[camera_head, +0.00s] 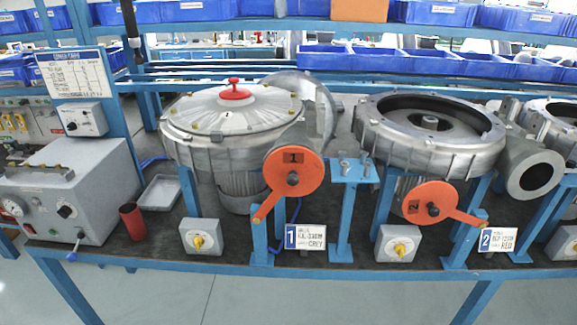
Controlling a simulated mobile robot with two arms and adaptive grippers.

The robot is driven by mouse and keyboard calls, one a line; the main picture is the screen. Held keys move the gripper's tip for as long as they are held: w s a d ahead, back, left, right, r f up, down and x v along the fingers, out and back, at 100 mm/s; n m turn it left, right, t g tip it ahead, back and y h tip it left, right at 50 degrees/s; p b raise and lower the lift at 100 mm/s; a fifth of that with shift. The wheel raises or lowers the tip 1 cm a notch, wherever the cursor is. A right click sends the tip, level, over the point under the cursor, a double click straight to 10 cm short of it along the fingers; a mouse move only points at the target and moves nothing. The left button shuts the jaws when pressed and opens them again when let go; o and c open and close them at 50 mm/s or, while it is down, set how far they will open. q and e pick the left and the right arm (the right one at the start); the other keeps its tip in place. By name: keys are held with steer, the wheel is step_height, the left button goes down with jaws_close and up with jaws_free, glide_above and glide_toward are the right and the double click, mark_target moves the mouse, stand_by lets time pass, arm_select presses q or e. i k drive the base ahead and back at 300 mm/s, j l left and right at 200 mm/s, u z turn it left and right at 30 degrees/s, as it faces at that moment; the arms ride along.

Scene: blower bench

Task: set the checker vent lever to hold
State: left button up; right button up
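The checker appears to be the grey box (95,185) with a top handle at the left end of the bench. Its front has a round gauge (12,206) and a dark knob (65,211). A small lever with a blue tip (72,256) sticks out low at its front right corner and points downward. I take this as the vent lever; its position marks are too small to read. Neither of my grippers is in view, and nothing touches the lever.
A dark red cup (132,222) and a grey tray (160,193) stand right of the checker. Blower 1 (200,150) has a clear cover with a red knob; blower 2 (380,135) is open. Orange levers (293,180) (432,208) and switch boxes (196,240) line the front edge.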

mark_target(72, 257)
steer(key=j+u, duration=0.1)
steer(key=u, duration=0.4)
steer(key=k+j+u, duration=0.1)
steer(key=u, duration=0.35)
steer(key=j+u, duration=0.15)
steer(key=u, duration=0.35)
